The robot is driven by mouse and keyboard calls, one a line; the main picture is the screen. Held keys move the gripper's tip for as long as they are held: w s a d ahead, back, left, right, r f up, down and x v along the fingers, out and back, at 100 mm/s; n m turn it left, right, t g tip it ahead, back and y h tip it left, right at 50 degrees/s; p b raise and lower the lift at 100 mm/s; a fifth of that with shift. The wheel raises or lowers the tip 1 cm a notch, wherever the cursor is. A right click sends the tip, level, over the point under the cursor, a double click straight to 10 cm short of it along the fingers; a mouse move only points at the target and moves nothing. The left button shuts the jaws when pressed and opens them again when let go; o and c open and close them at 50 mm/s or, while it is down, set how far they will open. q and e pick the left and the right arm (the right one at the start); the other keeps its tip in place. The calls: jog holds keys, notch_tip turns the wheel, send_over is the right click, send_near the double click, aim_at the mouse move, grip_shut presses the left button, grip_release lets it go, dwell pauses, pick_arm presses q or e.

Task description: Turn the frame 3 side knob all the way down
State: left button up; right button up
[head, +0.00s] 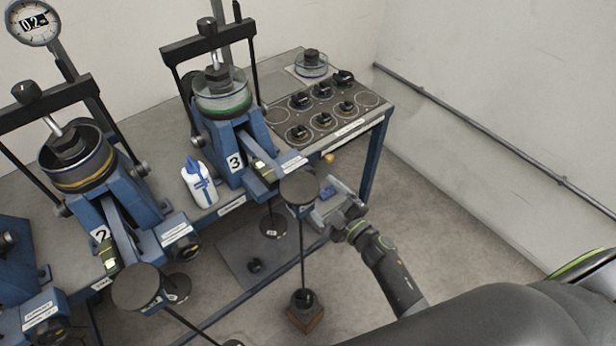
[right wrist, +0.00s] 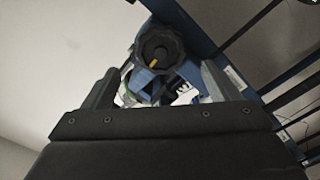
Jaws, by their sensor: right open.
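Frame 3 (head: 224,152) is a blue stand with a "3" plate, a black crossbar and a glass dish with a green band. In the head view its side knob is hidden, apparently behind a round black pad. In the right wrist view a black ribbed knob (right wrist: 160,46) with an orange mark pointing toward the picture's bottom sits ahead of the fingertips. My right gripper (head: 322,204) is open and empty, right of the black pad. In the right wrist view its fingers (right wrist: 162,78) spread left and right below the knob, apparently not touching it. My left gripper is not in view.
The round black pad (head: 299,188) on a rod stands close left of my right gripper. Frame 2 (head: 130,215) and a white-blue bottle (head: 200,184) are further left. A panel (head: 283,118) with several black knobs lies behind. The floor at right is clear.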

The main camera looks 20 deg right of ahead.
jog(key=b+x, duration=0.2)
jog(key=x, duration=0.6)
jog(key=shift+a+f, duration=0.1)
jog(key=shift+f, duration=0.05)
jog(key=shift+w, duration=0.15)
jog(key=shift+c, duration=0.4)
jog(key=shift+f, duration=0.1)
jog(key=c, duration=1.1)
jog(key=shift+o, duration=0.2)
jog(key=shift+a, duration=0.1)
